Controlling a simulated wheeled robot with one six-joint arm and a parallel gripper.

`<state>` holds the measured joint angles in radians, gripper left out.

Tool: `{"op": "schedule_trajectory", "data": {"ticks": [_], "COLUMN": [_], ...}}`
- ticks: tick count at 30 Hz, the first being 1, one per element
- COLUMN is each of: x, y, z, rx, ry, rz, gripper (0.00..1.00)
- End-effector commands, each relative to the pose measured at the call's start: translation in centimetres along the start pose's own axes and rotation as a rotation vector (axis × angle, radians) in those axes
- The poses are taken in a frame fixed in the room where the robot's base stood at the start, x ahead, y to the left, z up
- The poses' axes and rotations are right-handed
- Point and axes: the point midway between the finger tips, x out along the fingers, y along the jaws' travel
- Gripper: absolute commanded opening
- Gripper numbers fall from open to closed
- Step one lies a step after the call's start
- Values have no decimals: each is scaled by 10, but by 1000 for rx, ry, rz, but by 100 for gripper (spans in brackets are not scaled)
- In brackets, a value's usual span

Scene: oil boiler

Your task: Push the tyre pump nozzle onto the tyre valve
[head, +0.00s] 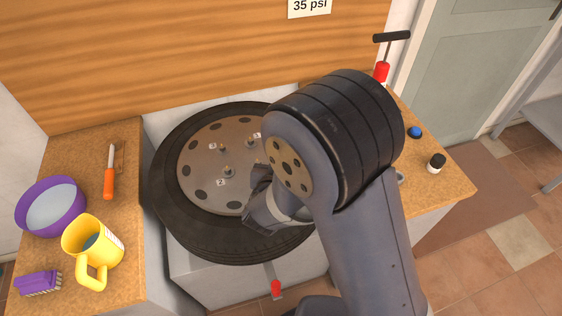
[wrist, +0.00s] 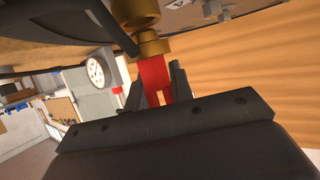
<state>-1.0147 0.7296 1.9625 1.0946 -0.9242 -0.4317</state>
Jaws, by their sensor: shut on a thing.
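The tyre (head: 172,222) lies flat, with a brown wheel disc (head: 205,150) bearing several upright studs, some numbered 1, 2 and 3. One is the stud by label 2 (head: 228,172); I cannot tell which is the valve. My gripper (head: 258,185) is low over the disc's right side, its tips partly hidden by my arm. In the wrist view my gripper (wrist: 160,82) is shut on the red part of the nozzle (wrist: 152,72). A brass fitting (wrist: 137,15) lies beyond it; whether it is seated on a valve cannot be told. The tyre pump (head: 381,72) stands at the back right.
A blue button (head: 415,132) and small dark jar (head: 436,163) are on the right worktop. A wooden panel (head: 180,50) rises behind the tyre.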

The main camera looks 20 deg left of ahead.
Motion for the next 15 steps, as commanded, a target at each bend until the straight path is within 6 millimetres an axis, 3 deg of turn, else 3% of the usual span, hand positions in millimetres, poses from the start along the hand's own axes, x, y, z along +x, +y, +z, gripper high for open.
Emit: {"op": "schedule_trajectory", "data": {"ticks": [15], "x": [7], "y": [0], "z": [16], "rx": [0], "ry": [1], "rz": [0], "gripper": [0]}}
